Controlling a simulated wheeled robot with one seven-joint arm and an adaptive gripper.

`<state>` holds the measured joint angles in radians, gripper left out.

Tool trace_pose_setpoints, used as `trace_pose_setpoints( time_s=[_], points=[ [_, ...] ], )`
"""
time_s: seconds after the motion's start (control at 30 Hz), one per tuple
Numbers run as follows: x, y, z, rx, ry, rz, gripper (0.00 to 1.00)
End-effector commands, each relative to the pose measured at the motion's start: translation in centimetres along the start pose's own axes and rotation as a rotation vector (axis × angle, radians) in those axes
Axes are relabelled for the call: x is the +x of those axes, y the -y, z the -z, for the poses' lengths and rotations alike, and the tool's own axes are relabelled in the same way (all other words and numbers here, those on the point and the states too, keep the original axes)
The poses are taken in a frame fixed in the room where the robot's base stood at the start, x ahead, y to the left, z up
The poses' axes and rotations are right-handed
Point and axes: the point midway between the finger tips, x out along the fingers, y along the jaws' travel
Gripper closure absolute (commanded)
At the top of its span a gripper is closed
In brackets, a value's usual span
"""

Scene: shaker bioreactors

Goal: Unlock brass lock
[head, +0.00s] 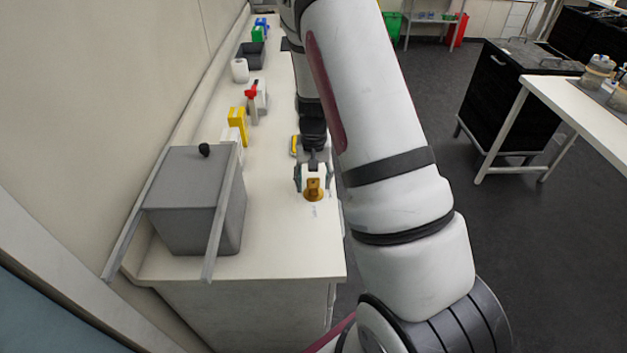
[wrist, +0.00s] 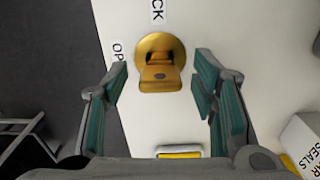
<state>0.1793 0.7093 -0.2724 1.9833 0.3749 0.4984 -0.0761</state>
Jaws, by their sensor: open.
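The brass lock (wrist: 159,60) is a round gold plate with a raised tab, set on the white surface. In the head view the brass lock (head: 313,188) lies on the bench near its right edge. My gripper (wrist: 158,85) is open in the wrist view, with one teal-padded finger on each side of the tab and visible gaps to both. In the head view my gripper (head: 313,180) is over the lock. Labels partly reading "CK" and "OP" lie beside the lock; the rest of their text is cut off or hidden.
A grey lidded box (head: 195,205) stands on the bench left of the lock. Yellow boxes (head: 238,122), a red-topped item (head: 252,95) and a white roll (head: 240,70) line the wall side. The bench in front of the lock is clear.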

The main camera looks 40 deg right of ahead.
Motion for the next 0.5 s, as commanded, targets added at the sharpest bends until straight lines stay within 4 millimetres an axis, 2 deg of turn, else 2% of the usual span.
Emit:
trace_pose_setpoints(
  time_s=[0.17, 0.5],
  points=[
    [-1.3, 0.1, 0.1, -0.001, -0.003, 0.002, 0.47],
    [-8.0, 0.1, 0.1, -0.001, -0.004, 0.002, 0.47]
  ],
)
